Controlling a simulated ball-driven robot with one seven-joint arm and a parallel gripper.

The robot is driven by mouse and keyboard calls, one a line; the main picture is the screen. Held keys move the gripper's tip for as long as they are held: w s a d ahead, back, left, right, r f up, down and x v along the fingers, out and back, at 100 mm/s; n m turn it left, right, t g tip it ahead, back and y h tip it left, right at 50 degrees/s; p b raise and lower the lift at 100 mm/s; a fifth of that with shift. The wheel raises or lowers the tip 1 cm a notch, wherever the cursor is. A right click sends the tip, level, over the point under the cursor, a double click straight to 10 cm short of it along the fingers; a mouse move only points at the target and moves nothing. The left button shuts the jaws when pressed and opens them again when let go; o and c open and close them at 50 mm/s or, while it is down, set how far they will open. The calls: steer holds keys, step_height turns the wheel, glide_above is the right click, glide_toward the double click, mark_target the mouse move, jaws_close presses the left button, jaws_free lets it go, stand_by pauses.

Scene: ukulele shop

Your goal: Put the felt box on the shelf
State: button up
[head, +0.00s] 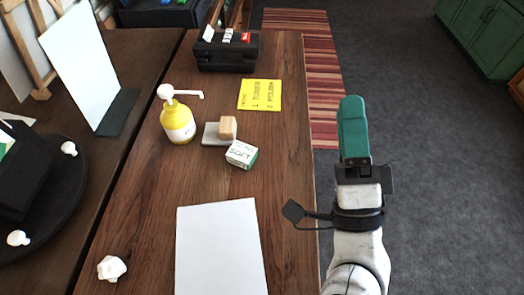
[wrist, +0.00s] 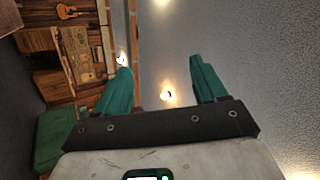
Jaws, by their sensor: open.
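A small white box with green sides and dark lettering (head: 241,154) stands on the wooden table; it is the likeliest felt box, but I cannot read the print for certain. My gripper (head: 353,103) is raised beyond the table's right edge, to the right of the box and apart from it. In the wrist view my gripper (wrist: 160,72) shows two teal fingers spread wide with nothing between them. I cannot pick out the shelf with certainty in either view.
Close to the box are a wooden block (head: 227,127) on a grey slab and a yellow pump bottle (head: 178,124). A yellow card (head: 260,95), a black case (head: 226,52), a white sheet (head: 220,250) and a crumpled white lump (head: 111,268) also lie on the table (head: 150,215).

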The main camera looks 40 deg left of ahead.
step_height(320, 180, up, 3)
steer(key=s+a+m+t+h, duration=0.1)
steer(key=a+m+t+h, duration=0.1)
steer(key=m+t+h, duration=0.6)
steer(key=m+g+h, duration=0.6)
steer(key=m+g, duration=0.7)
steer(key=m, duration=0.7)
glide_toward(241, 152)
steer(key=w, duration=0.1)
steer(key=w+p, duration=0.1)
steer(key=w, duration=0.1)
steer(key=shift+w+a+f+g, duration=0.2)
steer(key=shift+w+f+g, duration=0.1)
steer(key=shift+w, duration=0.05)
steer(key=shift+f+p+x, duration=0.1)
steer(key=shift+p+x, duration=0.5)
steer(key=shift+x, duration=0.65)
steer(key=shift+f+p+x, duration=0.15)
steer(key=shift+p+x, duration=0.4)
steer(key=shift+x, duration=0.75)
steer(key=shift+s, duration=0.2)
steer(key=c, duration=0.8)
steer(key=shift+r, duration=0.1)
